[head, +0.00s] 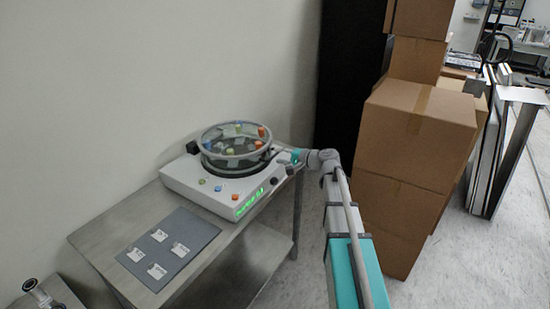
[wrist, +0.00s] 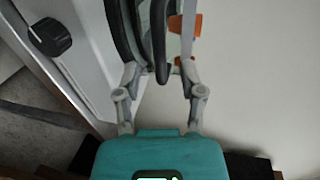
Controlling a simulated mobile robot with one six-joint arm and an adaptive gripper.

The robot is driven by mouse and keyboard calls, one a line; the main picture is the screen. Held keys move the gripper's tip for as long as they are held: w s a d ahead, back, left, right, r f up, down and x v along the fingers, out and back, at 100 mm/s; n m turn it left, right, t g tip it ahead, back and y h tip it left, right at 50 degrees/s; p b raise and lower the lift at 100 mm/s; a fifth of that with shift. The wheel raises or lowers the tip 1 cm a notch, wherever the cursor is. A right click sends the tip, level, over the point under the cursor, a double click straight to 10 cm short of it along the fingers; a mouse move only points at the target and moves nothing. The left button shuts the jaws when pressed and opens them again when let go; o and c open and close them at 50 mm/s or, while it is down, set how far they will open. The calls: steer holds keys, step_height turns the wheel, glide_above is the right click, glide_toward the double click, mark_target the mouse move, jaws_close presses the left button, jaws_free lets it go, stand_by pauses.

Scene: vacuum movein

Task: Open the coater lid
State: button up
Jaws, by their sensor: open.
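The coater (head: 215,188) is a white box with a green display on its front, standing on a metal table. Its round see-through lid (head: 224,160) with a dark rim sits on top, with coloured pieces showing on or through it. The lid also shows edge-on at the top of the wrist view (wrist: 122,28). My gripper (head: 284,156) is at the lid's right side. In the wrist view my gripper (wrist: 162,76) is open, its two fingers apart. A dark curved bar (wrist: 160,60) at the lid's edge lies between them. I cannot tell whether either finger touches it.
A black knob (wrist: 49,37) is on the coater's side, left of my fingers. A grey mat (head: 185,238) with several small white squares lies on the table's near part. Stacked cardboard boxes (head: 412,150) stand right of my arm. A wall is behind the coater.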

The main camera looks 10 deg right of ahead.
steer(key=shift+x, duration=1.25)
jaws_close()
